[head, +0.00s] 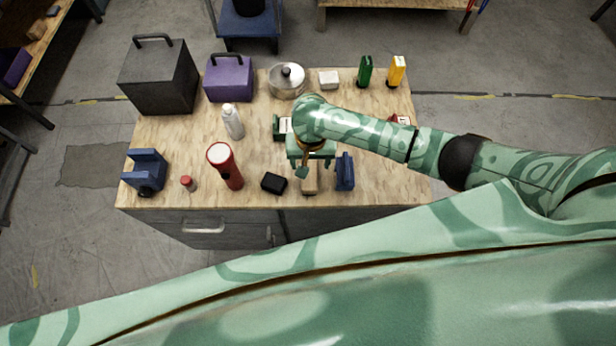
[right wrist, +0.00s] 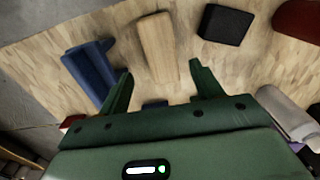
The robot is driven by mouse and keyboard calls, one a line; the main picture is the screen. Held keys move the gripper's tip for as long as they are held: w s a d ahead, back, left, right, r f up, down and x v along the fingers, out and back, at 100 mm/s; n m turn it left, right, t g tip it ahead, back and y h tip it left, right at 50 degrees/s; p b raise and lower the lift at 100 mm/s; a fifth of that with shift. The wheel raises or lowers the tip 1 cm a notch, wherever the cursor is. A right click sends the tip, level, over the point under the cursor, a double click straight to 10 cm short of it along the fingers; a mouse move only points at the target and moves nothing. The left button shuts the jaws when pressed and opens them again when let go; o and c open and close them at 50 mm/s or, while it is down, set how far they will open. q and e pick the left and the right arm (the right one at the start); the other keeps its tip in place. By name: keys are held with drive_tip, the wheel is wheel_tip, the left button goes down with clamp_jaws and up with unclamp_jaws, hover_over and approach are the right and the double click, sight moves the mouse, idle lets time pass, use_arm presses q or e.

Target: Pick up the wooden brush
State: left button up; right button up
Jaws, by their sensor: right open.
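The wooden brush (head: 310,187) lies on the workbench near its front edge, partly hidden by my right gripper in the head view. In the right wrist view it is a pale wooden block (right wrist: 157,44), seen just beyond the fingertips and roughly between their lines. My right gripper (head: 315,168) is over the bench above the brush. In the right wrist view its two fingers (right wrist: 161,72) are spread apart with nothing between them. How high the fingers are above the brush is hard to tell. My left gripper is not in view.
A blue object (head: 345,171) stands close right of the brush, and a small black box (head: 274,183) lies close left. A red flashlight (head: 228,168), white bottle (head: 232,121) and blue vise (head: 146,171) stand farther left. Boxes and a pot (head: 287,80) fill the back.

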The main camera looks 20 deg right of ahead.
sight(309, 175)
drive_tip(key=shift+f, duration=0.55)
drive_tip(key=f+b, duration=0.2)
drive_tip(key=f, duration=0.1)
drive_tip(key=f+b, duration=0.1)
drive_tip(key=f, duration=0.1)
drive_tip(key=shift+s+a+b, duration=0.3)
drive_tip(key=shift+b, duration=0.05)
drive_tip(key=shift+r, duration=0.1)
drive_tip(key=shift+c, duration=0.6)
drive_tip(key=c, duration=1)
